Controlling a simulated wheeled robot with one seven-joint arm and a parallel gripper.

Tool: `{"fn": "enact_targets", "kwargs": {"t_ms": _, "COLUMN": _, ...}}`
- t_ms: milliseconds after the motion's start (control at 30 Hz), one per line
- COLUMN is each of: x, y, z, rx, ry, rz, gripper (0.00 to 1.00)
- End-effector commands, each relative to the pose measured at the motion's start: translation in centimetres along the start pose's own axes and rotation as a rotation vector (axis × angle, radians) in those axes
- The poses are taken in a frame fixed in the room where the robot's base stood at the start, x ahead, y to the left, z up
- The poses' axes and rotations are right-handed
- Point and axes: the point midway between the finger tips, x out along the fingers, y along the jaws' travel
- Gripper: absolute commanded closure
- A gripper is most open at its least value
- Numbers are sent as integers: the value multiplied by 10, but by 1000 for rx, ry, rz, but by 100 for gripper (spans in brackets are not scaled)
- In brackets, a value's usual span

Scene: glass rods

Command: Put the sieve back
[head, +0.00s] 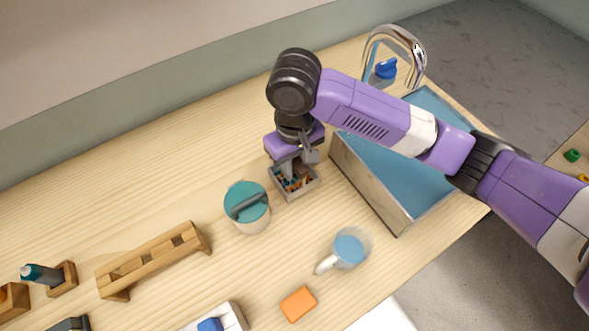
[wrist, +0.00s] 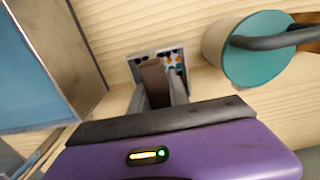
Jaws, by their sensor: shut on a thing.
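The sieve looks to be the small square grey tray (head: 294,194) with coloured bits in it, near the sink's left wall. It also shows in the wrist view (wrist: 133,69), with a brown upright piece (wrist: 153,76) that looks like its handle. My gripper (head: 293,163) points down over it. Its fingers (wrist: 158,92) are shut on the brown piece. The fingers and this piece hide part of the tray. Whether the tray rests on the table or hangs just above it, I cannot tell.
A pot with a teal lid (head: 247,201) stands close left of the sieve. The blue sink (head: 405,165) lies to the right, under my arm. A glass mug (head: 349,249), an orange block (head: 298,304) and a wooden rack (head: 153,262) are nearer. The back-left table is clear.

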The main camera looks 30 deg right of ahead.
Motion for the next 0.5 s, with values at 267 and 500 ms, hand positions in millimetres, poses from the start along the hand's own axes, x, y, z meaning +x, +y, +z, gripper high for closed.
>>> {"fn": "enact_targets", "kwargs": {"t_ms": 267, "x": 23, "y": 0, "z": 0, "rx": 1, "ry": 1, "rz": 0, "gripper": 100}}
{"fn": "enact_targets", "kwargs": {"t_ms": 500, "x": 26, "y": 0, "z": 0, "rx": 2, "ry": 0, "rz": -1, "gripper": 100}}
